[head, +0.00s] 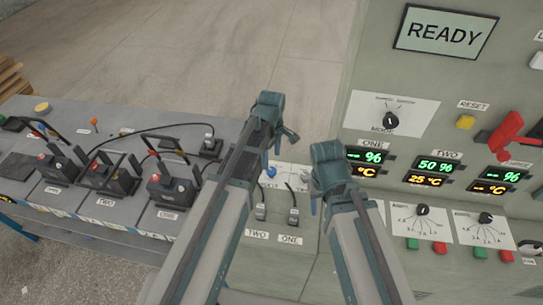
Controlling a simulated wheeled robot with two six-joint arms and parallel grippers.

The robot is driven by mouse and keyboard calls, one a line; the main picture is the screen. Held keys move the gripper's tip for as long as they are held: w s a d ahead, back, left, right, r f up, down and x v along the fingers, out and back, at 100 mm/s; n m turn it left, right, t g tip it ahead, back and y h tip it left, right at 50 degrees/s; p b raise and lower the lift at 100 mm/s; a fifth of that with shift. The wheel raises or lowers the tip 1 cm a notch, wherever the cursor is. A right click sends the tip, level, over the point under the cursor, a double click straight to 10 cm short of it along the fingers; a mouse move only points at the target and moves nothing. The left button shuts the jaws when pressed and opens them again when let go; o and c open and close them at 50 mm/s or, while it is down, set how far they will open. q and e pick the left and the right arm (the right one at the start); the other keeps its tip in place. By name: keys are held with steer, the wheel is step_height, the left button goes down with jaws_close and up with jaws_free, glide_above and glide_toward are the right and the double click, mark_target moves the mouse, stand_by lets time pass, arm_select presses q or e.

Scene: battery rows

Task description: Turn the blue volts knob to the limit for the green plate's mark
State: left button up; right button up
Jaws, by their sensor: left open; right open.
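A small blue knob (272,172) shows between my two arms, on a white dial panel (291,176) of the grey-green console. A label ending in "LTS" is by it, partly covered by my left arm. My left gripper (284,128) is open and empty, above and beyond the knob in the picture. My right gripper (317,182) is open and empty, to the right of the knob and overlapping the panel's right end. The knob's pointer and the dial marks are too small to read. I cannot make out a green plate with a mark.
Batteries with cables and clamps (105,175) stand on the bench at left. Two black plugs (293,216) sit above labels TWO and ONE. At right are a READY screen (445,32), a MODE knob (391,121), green and orange readouts, a red lever (507,135) and more dials.

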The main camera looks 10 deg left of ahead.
mark_target(272, 172)
arm_select(q)
step_height(272, 172, up, 8)
steer(key=p, duration=0.6)
steer(key=shift+f, duration=0.25)
arm_select(e)
step_height(272, 172, up, 8)
steer(key=shift+f, duration=0.25)
steer(key=shift+f, duration=0.1)
arm_select(q)
steer(key=s+d+f+m+b, duration=0.2)
steer(key=s+d+m, duration=0.1)
steer(key=s+m, duration=0.5)
steer(key=s+d+f+m+y+b, duration=0.1)
steer(key=s+d+f+m+b, duration=0.1)
steer(key=s+m, duration=0.6)
steer(key=shift+d+f+m+b, duration=0.35)
steer(key=shift+d+f+m, duration=0.1)
steer(key=shift+m, duration=0.35)
arm_select(e)
step_height(272, 172, down, 5)
steer(key=shift+r, duration=0.1)
steer(key=shift+c, duration=0.3)
